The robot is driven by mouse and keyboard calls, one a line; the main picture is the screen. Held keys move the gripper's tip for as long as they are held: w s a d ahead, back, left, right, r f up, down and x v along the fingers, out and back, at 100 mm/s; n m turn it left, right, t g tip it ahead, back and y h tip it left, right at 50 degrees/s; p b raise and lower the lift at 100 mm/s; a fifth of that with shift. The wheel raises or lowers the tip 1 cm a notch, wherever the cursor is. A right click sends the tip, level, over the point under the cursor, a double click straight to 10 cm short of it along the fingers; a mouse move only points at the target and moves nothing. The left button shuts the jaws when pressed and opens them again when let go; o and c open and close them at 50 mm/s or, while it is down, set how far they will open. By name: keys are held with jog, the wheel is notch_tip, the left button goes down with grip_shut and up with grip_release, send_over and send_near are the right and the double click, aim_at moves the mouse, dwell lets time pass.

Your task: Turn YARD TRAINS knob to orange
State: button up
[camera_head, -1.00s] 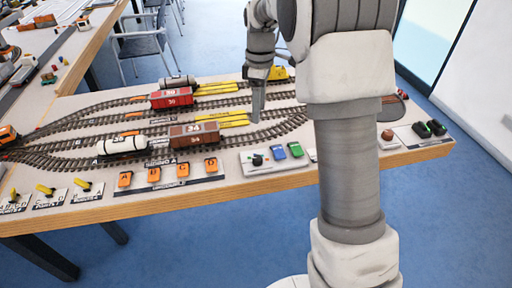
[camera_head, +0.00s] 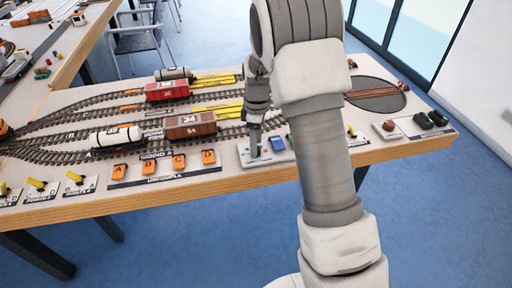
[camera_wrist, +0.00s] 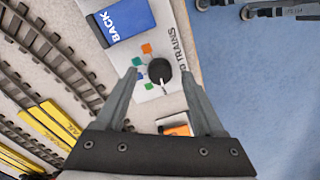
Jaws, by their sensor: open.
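The YARD TRAINS knob (camera_wrist: 159,70) is round and black and sits on a pale panel (camera_wrist: 183,40) with small orange, green and blue marks beside it. The orange mark (camera_wrist: 146,48) is up and left of the knob in the wrist view. A white pointer line shows at the knob's lower edge, pointing roughly down in that view, away from the orange mark. My gripper (camera_wrist: 161,74) is open, one finger on each side of the knob; contact is not clear. The right finger covers part of the label. In the head view my gripper (camera_head: 254,150) hides the knob.
A blue BACK button (camera_wrist: 122,20) is on the same panel, close to the knob. An orange button (camera_wrist: 175,126) lies on the other side. Tracks with wagons (camera_head: 190,125) run behind the panel. The table's wooden front edge (camera_head: 150,196) is near.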

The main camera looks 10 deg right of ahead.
jog(key=shift+f, duration=0.6)
grip_shut()
